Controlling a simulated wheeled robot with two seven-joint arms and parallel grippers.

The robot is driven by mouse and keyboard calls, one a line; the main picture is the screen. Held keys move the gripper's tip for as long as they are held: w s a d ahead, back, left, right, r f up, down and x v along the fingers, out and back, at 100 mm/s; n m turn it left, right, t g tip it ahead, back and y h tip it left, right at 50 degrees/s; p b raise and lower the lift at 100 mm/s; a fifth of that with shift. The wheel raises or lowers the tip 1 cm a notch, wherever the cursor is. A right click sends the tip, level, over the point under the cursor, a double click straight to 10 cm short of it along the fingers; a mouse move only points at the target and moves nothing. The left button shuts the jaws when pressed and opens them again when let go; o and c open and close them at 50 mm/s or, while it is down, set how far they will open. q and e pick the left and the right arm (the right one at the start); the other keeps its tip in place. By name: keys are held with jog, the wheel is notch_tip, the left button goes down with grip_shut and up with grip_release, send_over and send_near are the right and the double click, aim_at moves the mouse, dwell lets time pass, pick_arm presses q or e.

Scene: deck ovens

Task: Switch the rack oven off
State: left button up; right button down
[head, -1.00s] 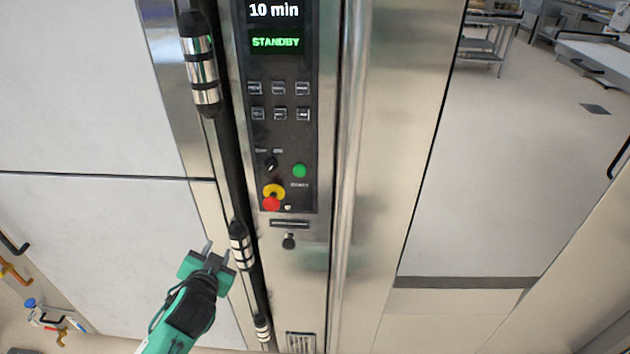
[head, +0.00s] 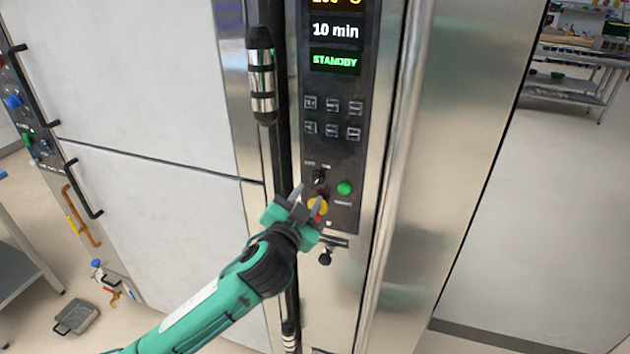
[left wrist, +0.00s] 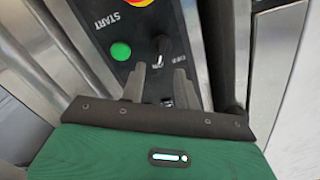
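The rack oven's dark control panel (head: 335,110) faces me in the head view. Its display (head: 335,61) reads "10 min" and a green "STANDBY". A small black rotary switch (head: 319,176) sits under small labels, left of the green START button (head: 344,188). My left gripper (head: 309,199) is at the panel's lower part, just below the switch, and partly covers the yellow and red emergency stop (head: 318,206). In the left wrist view the fingers (left wrist: 160,82) are apart and empty, pointing at the switch (left wrist: 161,46), which appears just beyond the fingertips. My right gripper is out of view.
A vertical door handle (head: 262,75) with metal bands runs left of the panel. A key-like knob (head: 325,257) sticks out below the panel. A steel post stands right of it. Open floor (head: 540,240) lies at the right.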

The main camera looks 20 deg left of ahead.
aim_at(316, 182)
pick_arm(q)
jog(key=shift+w+p, duration=0.5)
jog(key=shift+w, duration=2.15)
grip_shut()
